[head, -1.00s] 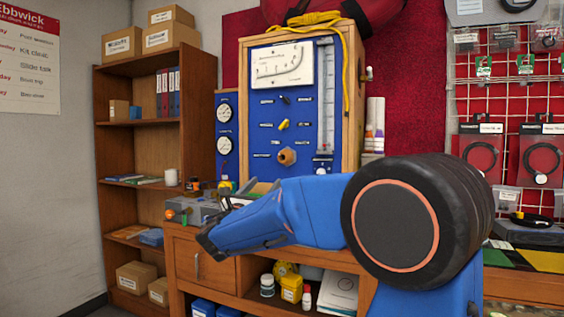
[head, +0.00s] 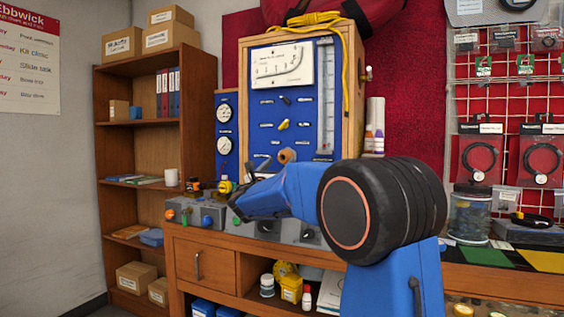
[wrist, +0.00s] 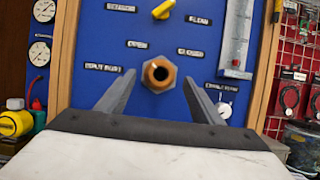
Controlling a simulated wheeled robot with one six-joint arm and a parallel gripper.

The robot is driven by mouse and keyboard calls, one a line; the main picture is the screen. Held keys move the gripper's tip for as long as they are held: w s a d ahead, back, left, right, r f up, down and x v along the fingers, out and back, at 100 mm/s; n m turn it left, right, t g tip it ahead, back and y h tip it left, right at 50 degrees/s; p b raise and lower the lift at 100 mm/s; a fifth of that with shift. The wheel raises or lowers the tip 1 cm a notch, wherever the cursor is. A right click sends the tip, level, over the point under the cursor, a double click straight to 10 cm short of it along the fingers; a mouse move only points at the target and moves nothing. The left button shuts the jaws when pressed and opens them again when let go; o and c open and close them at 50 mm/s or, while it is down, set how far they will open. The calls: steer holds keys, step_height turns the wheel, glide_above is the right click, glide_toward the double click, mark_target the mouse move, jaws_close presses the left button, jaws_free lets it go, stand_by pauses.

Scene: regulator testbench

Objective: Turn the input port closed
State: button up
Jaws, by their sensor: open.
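The blue test panel (head: 300,110) stands upright in a wooden case. A brass hex fitting with a dark round opening (wrist: 158,75) sits low in its middle; it also shows in the head view (head: 287,156). A yellow knob (wrist: 163,10) sits above it, tilted up to the right; the head view shows it too (head: 283,124). The small labels are too blurred to tell which part is the input port. My gripper (wrist: 158,85) is open and empty, its fingers either side of the fitting in the wrist view, apparently short of it. In the head view my gripper (head: 256,165) is left of the fitting.
A vertical gauge tube (wrist: 236,38) is at the panel's right. Round dials (head: 224,128) are at its left. Grey boxes with coloured knobs (head: 190,212) stand on the bench below. A jar (head: 470,212) stands on the bench at right.

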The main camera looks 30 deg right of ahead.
mark_target(284, 157)
steer(key=shift+x, duration=1.45)
steer(key=c, duration=1)
steer(key=shift+c, duration=0.2)
